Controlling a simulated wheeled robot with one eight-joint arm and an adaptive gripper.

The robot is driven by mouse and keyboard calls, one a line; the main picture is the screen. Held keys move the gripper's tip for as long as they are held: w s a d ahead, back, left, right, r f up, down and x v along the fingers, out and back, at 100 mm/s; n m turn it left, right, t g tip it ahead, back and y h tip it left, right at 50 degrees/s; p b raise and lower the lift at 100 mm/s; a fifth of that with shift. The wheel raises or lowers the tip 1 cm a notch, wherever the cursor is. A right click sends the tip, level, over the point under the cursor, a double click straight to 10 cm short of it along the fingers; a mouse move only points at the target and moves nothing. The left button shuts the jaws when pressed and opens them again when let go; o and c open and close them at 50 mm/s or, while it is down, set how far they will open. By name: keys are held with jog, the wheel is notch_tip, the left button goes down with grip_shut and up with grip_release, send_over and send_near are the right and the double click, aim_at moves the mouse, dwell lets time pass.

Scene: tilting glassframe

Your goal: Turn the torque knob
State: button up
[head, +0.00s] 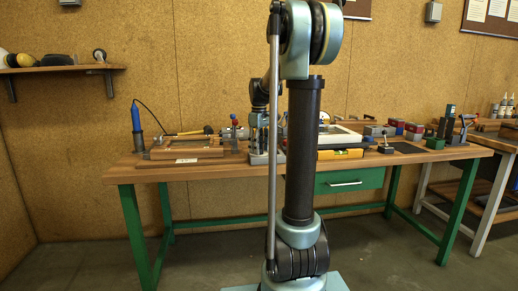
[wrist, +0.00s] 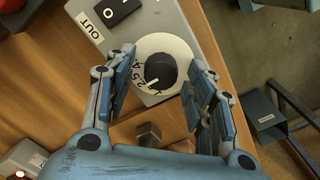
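In the wrist view, the torque knob (wrist: 160,72) is round and black with a pale pointer line. It sits on a white dial with printed numbers, on a grey box (wrist: 172,17) with a black switch and an "OUT" label. My gripper (wrist: 160,86) is open, one blue-padded finger on each side of the knob. Gaps show between the fingers and the knob; whether the tips overlap the dial's height I cannot tell. In the head view my arm stands in front of the bench, and I cannot make out the knob there.
The wooden workbench (head: 240,173) on green legs holds wooden frames, a white frame (head: 338,136), a yellow level (head: 340,154) and a blue tool (head: 136,119) in a stand. In the wrist view the bench edge runs near the box, with a dark bin (wrist: 265,112) beyond.

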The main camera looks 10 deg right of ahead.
jog(key=c, duration=0.9)
jog(key=shift+c, duration=0.2)
jog(key=shift+m, duration=0.3)
jog(key=m, duration=0.4)
jog(key=shift+m, duration=2.1)
jog(key=o, duration=1.1)
jog(key=shift+c, duration=0.2)
